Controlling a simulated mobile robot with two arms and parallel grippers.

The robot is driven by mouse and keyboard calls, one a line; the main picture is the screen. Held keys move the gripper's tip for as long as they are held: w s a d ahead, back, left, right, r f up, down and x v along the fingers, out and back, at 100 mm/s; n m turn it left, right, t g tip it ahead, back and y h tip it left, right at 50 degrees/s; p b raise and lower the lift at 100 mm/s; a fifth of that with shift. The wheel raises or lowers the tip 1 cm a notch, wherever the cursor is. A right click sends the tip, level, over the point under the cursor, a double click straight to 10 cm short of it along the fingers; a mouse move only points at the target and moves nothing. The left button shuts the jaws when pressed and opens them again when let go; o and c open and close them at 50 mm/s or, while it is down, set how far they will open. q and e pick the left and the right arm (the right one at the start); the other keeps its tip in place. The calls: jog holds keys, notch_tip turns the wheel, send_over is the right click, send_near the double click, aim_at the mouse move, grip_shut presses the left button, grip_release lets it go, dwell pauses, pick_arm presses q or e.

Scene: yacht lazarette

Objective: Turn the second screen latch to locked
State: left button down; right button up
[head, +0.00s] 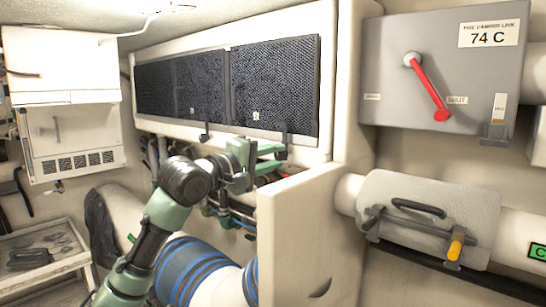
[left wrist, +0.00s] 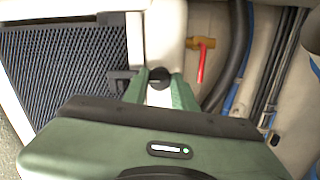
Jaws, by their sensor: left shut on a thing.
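Dark mesh screens (head: 275,82) sit in a pale frame on the wall. One black latch (head: 205,132) hangs at the lower edge near the middle. The second screen latch (head: 284,138) is a black upright piece at the lower right corner of the right screen. My left gripper (head: 270,157), green, is at that latch, its fingers pointing right. In the left wrist view the fingers close around the latch's dark rounded end (left wrist: 158,76), beside a black bracket at the screen (left wrist: 70,70) edge. The fingers hide part of the latch. My right gripper is out of view.
A pale partition (head: 310,235) stands just right of and below my left gripper. Pipes and hoses run under the screens. A red-handled valve (left wrist: 201,62) is near the fingers in the wrist view. A grey damper box (head: 440,80) is at the right.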

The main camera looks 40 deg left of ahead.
pick_arm(q)
jog(key=c, duration=1.1)
grip_release()
jog(key=shift+w, duration=0.1)
jog(key=shift+c, duration=0.2)
jog(key=shift+s+f+b, duration=0.15)
jog(key=shift+s+b, duration=0.2)
jog(key=shift+s, duration=0.15)
jog(key=s+b, duration=0.3)
jog(key=s, duration=0.3)
jog(key=shift+s+a, duration=0.3)
jog(key=shift+s, duration=0.1)
